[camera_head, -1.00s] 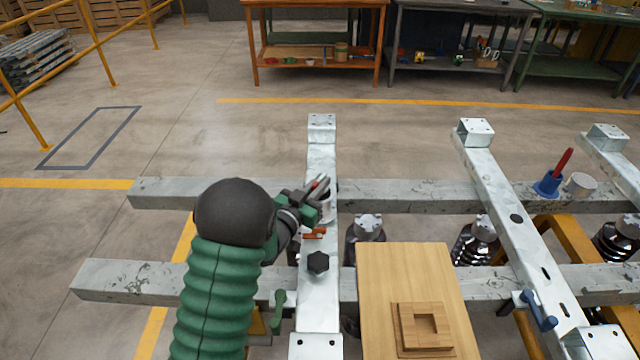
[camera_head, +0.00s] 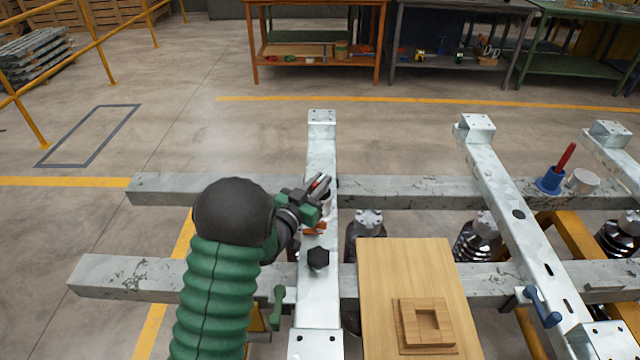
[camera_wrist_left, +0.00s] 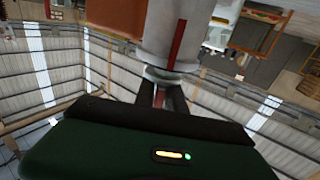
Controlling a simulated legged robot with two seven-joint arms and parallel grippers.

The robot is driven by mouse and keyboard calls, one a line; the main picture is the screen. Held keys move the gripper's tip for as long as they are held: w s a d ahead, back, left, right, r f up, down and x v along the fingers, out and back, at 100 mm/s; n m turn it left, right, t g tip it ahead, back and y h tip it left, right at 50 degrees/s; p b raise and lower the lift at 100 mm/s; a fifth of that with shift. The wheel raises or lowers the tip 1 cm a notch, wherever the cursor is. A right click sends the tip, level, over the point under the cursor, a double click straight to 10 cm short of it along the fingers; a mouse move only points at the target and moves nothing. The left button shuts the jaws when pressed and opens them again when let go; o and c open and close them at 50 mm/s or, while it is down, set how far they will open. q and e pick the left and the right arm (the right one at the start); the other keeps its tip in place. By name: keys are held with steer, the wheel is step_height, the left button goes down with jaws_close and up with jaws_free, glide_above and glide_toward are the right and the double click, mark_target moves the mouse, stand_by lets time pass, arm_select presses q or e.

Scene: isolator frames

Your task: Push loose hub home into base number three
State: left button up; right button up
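Several dark ribbed bases with silver hubs on top show between the grey beams: one (camera_head: 368,226) right of my left arm, another (camera_head: 482,235) left of the second crossbeam, one (camera_head: 620,236) at the right edge. No number is readable, and I cannot tell which hub is loose. My left gripper (camera_head: 318,192) is over the nearest crossbeam, beside a pale cup-like part with red on it. In the left wrist view a pale grey cylinder (camera_wrist_left: 184,25) and a red strip (camera_wrist_left: 177,45) lie close beyond the fingers; whether they are gripped is unclear. My right gripper is out of view.
A wooden board (camera_head: 395,270) with a square wooden block lies in front. A black knob (camera_head: 318,258) and an orange part (camera_head: 314,228) sit on the nearest crossbeam (camera_head: 320,290). A blue holder (camera_head: 548,182) with a red stick and a white cup (camera_head: 583,180) stand at right.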

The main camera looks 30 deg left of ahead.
arm_select(q)
steer(key=o, duration=0.3)
steer(key=shift+s, duration=0.1)
steer(key=shift+d, duration=0.1)
steer(key=shift+f, duration=0.1)
steer(key=shift+f, duration=0.2)
steer(key=s+p, duration=0.1)
steer(key=s, duration=0.4)
steer(key=s+a+p, duration=0.1)
steer(key=s, duration=0.5)
steer(key=s+p, duration=0.2)
steer(key=s, duration=0.3)
steer(key=shift+s+a+r, duration=0.1)
steer(key=shift+s+a, duration=0.05)
steer(key=shift+s, duration=0.2)
